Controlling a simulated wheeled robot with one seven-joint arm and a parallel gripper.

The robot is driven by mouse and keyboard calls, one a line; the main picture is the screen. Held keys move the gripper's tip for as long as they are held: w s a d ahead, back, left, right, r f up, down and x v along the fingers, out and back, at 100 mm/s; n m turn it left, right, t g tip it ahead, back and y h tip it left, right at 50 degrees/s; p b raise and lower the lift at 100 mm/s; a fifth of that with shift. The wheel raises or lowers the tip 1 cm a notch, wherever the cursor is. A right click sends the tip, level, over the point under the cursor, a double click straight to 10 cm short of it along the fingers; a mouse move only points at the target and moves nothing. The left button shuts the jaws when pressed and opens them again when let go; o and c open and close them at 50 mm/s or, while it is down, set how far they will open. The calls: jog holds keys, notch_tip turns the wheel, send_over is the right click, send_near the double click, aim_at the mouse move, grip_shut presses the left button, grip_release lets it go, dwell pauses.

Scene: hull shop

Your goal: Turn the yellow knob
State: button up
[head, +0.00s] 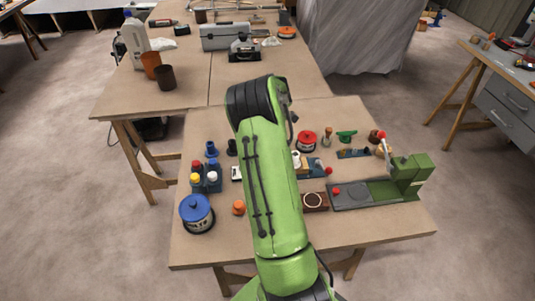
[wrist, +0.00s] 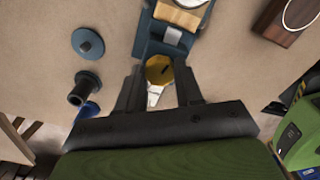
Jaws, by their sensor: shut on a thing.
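The yellow knob (wrist: 158,69) shows in the wrist view as a yellow, many-sided disc with a dark slot or mark. It sits at the near end of a blue base (wrist: 148,38) that carries a wooden block (wrist: 179,15) and a grey part. My gripper (wrist: 159,78) is shut on the knob, one dark finger on each side of it. A small pale piece shows just below the knob, between the fingers. In the head view my green arm hides the gripper and the knob.
A green machine (head: 409,172) stands on the bench's right side. A brown block with a ring (head: 315,202) lies right of my arm. The bench's front strip is clear.

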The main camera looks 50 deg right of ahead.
jog(key=shift+n+b, duration=0.45)
jog(key=shift+n, duration=0.95)
jog(key=o, duration=1)
jog(key=shift+o, duration=0.2)
notch_tip(320, 180, up, 16)
jog(key=p, duration=0.4)
jog(key=shift+f, duration=0.1)
